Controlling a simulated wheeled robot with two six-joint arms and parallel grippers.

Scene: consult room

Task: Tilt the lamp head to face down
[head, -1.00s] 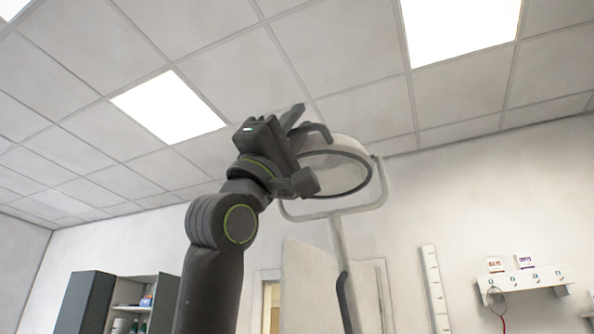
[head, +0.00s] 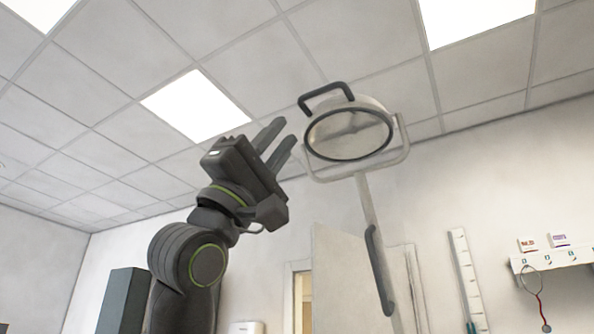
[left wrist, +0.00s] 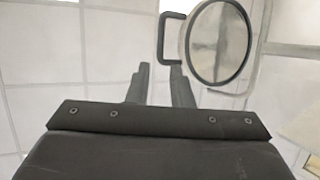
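The lamp head (head: 348,135) is a round pale housing with a dark-rimmed glass face, held in a pale U-shaped yoke (head: 403,150) on a pole (head: 366,200). Its face is tilted, turned partly down and toward me. A dark bar handle (head: 325,92) sticks out from its upper left rim. My left gripper (head: 287,132) is left of the lamp head, open and empty, its fingers apart from the handle and rim. The left wrist view shows the two fingers (left wrist: 160,78) left of and below the lamp face (left wrist: 217,45), with the handle (left wrist: 163,40) above them. My right gripper is not in view.
A dark grip (head: 379,272) is on the lamp pole. A dark cabinet (head: 124,300) stands at lower left. A white wall rail (head: 550,257) with small boxes and a measuring strip (head: 467,280) are at right. The air around the lamp head is mostly clear.

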